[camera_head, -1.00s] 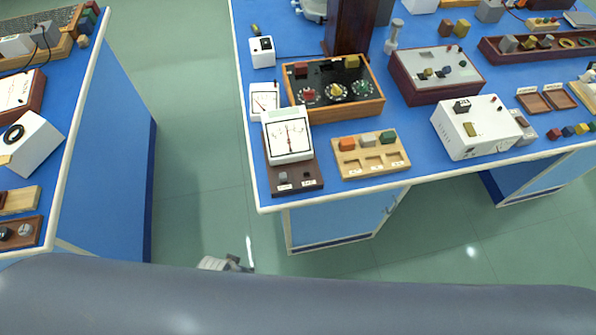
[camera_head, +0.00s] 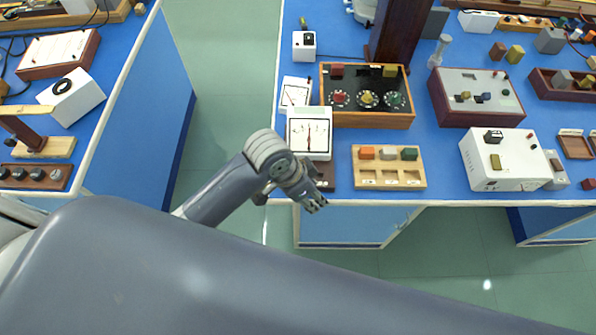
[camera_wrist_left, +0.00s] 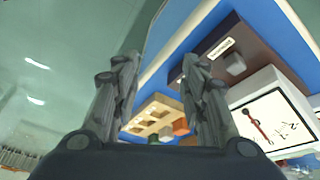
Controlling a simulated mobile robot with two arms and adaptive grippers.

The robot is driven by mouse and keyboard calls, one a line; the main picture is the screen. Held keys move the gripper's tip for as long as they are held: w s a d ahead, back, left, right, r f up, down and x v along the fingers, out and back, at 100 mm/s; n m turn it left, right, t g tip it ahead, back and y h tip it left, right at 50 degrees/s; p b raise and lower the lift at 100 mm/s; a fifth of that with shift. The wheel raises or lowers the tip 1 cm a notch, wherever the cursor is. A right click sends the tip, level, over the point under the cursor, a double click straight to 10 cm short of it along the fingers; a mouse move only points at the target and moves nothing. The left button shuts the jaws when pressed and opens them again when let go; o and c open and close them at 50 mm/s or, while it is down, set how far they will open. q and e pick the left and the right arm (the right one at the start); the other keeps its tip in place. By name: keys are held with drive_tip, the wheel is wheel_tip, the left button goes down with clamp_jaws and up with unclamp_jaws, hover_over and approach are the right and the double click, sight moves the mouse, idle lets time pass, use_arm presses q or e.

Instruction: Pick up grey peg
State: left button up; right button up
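The grey peg (camera_head: 388,153) stands between an orange peg (camera_head: 367,153) and a green peg (camera_head: 409,153) along the back of a light wooden tray (camera_head: 372,182). My left gripper (camera_head: 313,206) is at the bench's front edge, left of the tray and apart from it. In the left wrist view its fingers (camera_wrist_left: 160,62) are spread, with nothing between them. My right gripper is in neither view.
A white meter (camera_head: 309,137) stands left of the tray on a dark base, partly hidden by my gripper. That base carries a small grey block (camera_wrist_left: 235,64). A wooden dial box (camera_head: 366,119) stands behind the tray. Bare blue bench lies right of the tray.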

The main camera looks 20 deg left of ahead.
use_arm(q)
drive_tip(key=w+a+r+m+g+y, duration=0.2)
drive_tip(key=w+a+r+m+y, duration=0.1)
drive_tip(key=w+a+r+m, duration=0.3)
drive_tip(key=f, duration=0.2)
drive_tip(key=d+f+p, duration=0.1)
drive_tip(key=f, duration=0.1)
drive_tip(key=shift+w, duration=0.25)
drive_tip(key=f, duration=0.1)
drive_tip(key=f+p, duration=0.1)
drive_tip(key=f, duration=0.2)
drive_tip(key=shift+w+a+f+p, duration=0.15)
drive_tip(key=shift+w+f+p, duration=0.1)
drive_tip(key=shift+f+p, duration=0.1)
drive_tip(key=shift+f, duration=0.4)
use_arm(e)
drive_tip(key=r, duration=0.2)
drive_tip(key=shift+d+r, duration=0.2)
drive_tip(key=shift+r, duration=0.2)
use_arm(q)
drive_tip(key=shift+c, duration=0.2)
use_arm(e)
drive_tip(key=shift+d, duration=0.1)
use_arm(q)
clamp_jaws()
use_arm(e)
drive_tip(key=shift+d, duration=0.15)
